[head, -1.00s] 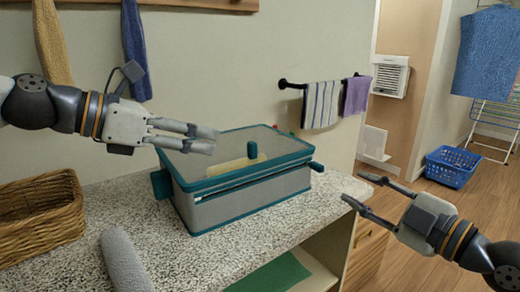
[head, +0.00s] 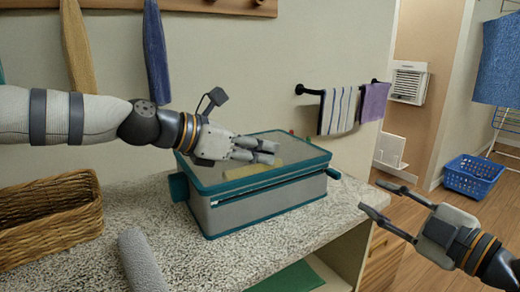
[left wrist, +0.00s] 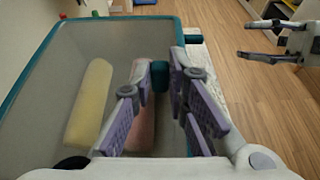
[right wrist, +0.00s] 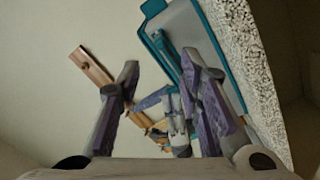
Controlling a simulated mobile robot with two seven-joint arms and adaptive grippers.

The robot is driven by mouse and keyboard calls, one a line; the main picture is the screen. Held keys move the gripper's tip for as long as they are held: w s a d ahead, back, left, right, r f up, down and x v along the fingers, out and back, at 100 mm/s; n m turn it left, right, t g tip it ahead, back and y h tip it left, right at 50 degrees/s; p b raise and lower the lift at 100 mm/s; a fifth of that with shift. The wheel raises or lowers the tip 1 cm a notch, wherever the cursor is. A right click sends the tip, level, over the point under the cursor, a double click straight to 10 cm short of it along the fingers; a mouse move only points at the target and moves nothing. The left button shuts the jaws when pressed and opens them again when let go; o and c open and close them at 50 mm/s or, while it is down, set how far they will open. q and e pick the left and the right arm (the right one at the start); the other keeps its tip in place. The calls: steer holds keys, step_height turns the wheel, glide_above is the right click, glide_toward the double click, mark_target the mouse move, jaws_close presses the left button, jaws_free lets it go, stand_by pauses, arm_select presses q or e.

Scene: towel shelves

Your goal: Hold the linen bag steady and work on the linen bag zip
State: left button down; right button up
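The linen bag (head: 262,207) is a grey box with teal edges and a see-through top, standing on the speckled counter. A dark zip line runs along its upper front edge. Teal tabs stick out at its left (head: 178,187) and right (head: 334,174) ends. A teal knob (left wrist: 160,76) shows between my left fingertips in the left wrist view; contact is unclear. My left gripper (head: 268,151) is open over the bag's top and hides the knob in the head view. My right gripper (head: 381,199) is open and empty, right of the counter, apart from the bag.
Yellow (left wrist: 90,105) and pink rolls show inside the bag. A wicker basket (head: 50,222) and a grey rolled towel (head: 142,262) sit left on the counter (head: 200,262). Towels hang on a wall bar (head: 312,91). A blue laundry basket (head: 472,177) stands on the floor.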

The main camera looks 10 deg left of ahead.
mark_target(340, 176)
steer(key=w+a+m, duration=0.2)
steer(key=w+m, duration=0.1)
steer(key=w+a+m, duration=0.3)
steer(key=m, duration=0.1)
steer(key=w+a+m, duration=0.2)
steer(key=w+m, duration=0.1)
steer(key=m, duration=0.1)
steer(key=shift+a+r, duration=0.2)
steer(key=shift+a, duration=0.15)
jaws_close()
